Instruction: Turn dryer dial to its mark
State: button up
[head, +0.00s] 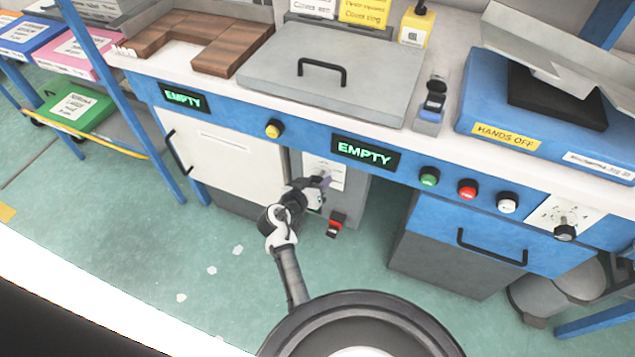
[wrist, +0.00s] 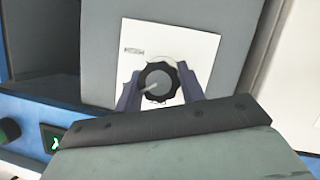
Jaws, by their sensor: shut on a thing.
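The dryer dial (wrist: 158,86) is a dark scalloped knob with a grey face and a pale pointer line, set on a white plate (wrist: 190,48). In the wrist view the pointer slants toward the lower left. My gripper (wrist: 158,90) is shut on the dial, with one finger on each side of it. In the head view my gripper (head: 322,183) reaches the white plate (head: 334,172) on the grey panel below the counter, and the dial is mostly hidden behind it. The small print on the plate is too blurred to read.
A red switch (head: 335,224) sits just below my gripper. To the right are green, red and white buttons (head: 507,202) and another dial (head: 565,232). A cream door with a black handle (head: 178,153) is at the left. Open floor lies in front.

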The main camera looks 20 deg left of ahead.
jog(key=n+h+b, duration=0.1)
jog(key=n, duration=0.1)
jog(key=n+h+b, duration=0.1)
jog(key=n, duration=0.1)
jog(key=shift+f+t+h, duration=0.2)
jog(key=shift+t+h, duration=0.1)
jog(key=shift+t, duration=0.1)
jog(key=n+t+h+b, duration=0.1)
jog(key=n, duration=0.2)
jog(key=shift+a+n+h, duration=0.1)
jog(key=shift+n+h, duration=0.2)
jog(key=shift+b, duration=0.3)
jog(key=o, duration=1)
jog(key=shift+r, duration=0.1)
jog(key=b+v, duration=0.1)
jog(key=v, duration=1.2)
jog(key=shift+s+a+b, duration=0.2)
jog(key=shift+s+b, duration=0.2)
